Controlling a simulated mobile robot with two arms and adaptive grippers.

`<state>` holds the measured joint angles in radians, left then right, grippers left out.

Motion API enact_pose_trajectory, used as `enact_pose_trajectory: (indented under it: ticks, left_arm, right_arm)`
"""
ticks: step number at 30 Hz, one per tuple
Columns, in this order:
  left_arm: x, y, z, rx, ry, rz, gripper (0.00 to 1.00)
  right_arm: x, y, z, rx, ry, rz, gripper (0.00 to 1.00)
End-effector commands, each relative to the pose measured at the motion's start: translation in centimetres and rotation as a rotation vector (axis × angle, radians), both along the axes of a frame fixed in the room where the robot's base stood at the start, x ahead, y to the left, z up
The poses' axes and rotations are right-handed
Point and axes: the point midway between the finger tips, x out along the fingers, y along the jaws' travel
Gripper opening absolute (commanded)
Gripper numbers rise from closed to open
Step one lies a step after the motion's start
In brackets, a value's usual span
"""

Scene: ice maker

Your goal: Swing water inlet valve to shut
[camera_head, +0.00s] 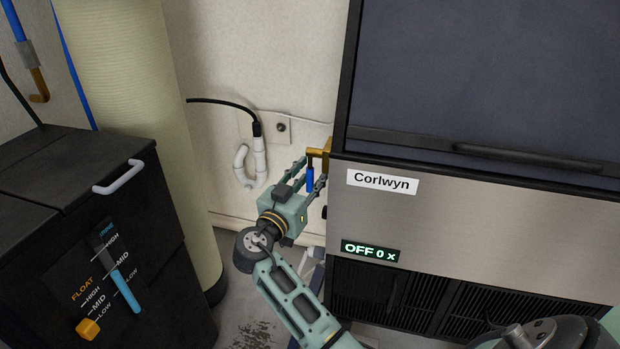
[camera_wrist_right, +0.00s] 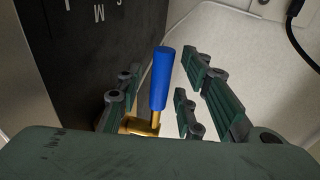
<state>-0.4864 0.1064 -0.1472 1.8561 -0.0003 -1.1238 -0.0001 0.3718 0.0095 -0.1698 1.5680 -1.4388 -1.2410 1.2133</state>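The water inlet valve has a brass body (camera_head: 319,155) at the left side of the ice maker (camera_head: 480,235). Its blue handle (camera_head: 310,180) hangs down from the brass in the head view. In the right wrist view the blue handle (camera_wrist_right: 160,78) stands between my finger pairs, with its brass stem (camera_wrist_right: 142,126) below. My right gripper (camera_head: 306,176) is open around the handle, with a visible gap on each side in the wrist view (camera_wrist_right: 162,88). The display (camera_head: 370,251) reads "OFF 0 x". My left gripper is not in view.
A dark cabinet (camera_head: 90,230) with a white handle, a float scale and a blue bar stands at the left. A pale column (camera_head: 150,120) rises beside it. A white drain pipe (camera_head: 258,165) and a black cable (camera_head: 225,103) are on the wall behind my gripper.

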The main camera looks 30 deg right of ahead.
Motion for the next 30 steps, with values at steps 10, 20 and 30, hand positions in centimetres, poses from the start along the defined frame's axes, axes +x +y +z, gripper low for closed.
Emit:
enact_pose_trajectory:
  ticks: [10,20,30]
  left_arm:
    - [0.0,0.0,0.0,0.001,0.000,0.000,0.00]
    - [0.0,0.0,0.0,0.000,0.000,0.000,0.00]
    - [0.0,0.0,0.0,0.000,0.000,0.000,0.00]
  right_arm:
    - [-1.0,1.9,-0.2,0.004,0.000,0.002,0.34]
    - [-4.4,7.9,-0.7,0.003,0.002,0.003,0.34]
    - [-5.9,10.5,-0.8,0.000,0.000,0.000,0.34]
